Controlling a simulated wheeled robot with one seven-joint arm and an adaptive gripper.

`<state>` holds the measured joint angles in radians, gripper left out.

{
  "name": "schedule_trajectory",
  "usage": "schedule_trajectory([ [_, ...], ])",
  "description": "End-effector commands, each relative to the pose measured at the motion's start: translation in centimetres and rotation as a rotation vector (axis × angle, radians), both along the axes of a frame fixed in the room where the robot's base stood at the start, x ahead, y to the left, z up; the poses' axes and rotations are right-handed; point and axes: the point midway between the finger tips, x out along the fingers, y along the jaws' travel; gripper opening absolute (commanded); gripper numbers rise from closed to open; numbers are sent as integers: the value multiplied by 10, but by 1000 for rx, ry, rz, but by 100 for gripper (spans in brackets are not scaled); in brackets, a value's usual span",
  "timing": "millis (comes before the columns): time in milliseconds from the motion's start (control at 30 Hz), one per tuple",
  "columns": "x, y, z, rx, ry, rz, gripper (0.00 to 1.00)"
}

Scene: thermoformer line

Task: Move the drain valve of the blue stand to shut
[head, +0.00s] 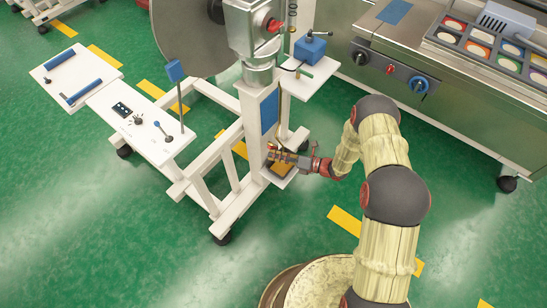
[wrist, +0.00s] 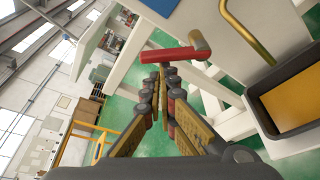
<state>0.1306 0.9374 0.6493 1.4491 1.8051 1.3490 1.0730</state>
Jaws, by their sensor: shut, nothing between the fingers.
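The drain valve appears in the wrist view as a red lever (wrist: 168,54) with a brass-coloured stub (wrist: 200,42) at its right end. The lever lies roughly across the picture. My gripper (wrist: 163,70) is shut and empty, with its fingertips just below the lever; I cannot tell whether they touch it. In the head view my gripper (head: 273,156) is at the lower part of the white stand with a blue panel (head: 269,112). The valve is too small and covered to make out there.
A brass pipe (wrist: 250,32) bends down over a dark-rimmed tray (wrist: 262,112) with amber contents, right of my fingers. White frame bars stand behind the lever. In the head view a steel counter (head: 459,113) stands at the right. Green floor is open at the front left.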

Motion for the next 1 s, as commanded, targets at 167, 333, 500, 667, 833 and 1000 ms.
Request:
schedule_trajectory([
  [167, 5, -3, 8, 105, 131, 0, 0],
  [333, 9, -7, 14, 197, 252, -1, 0],
  [500, 14, -11, 19, 280, 355, 0, 0],
  [667, 17, -13, 23, 328, 420, 0, 0],
  [833, 20, -15, 25, 326, 418, 0, 0],
  [1000, 21, -16, 25, 325, 416, 0, 0],
])
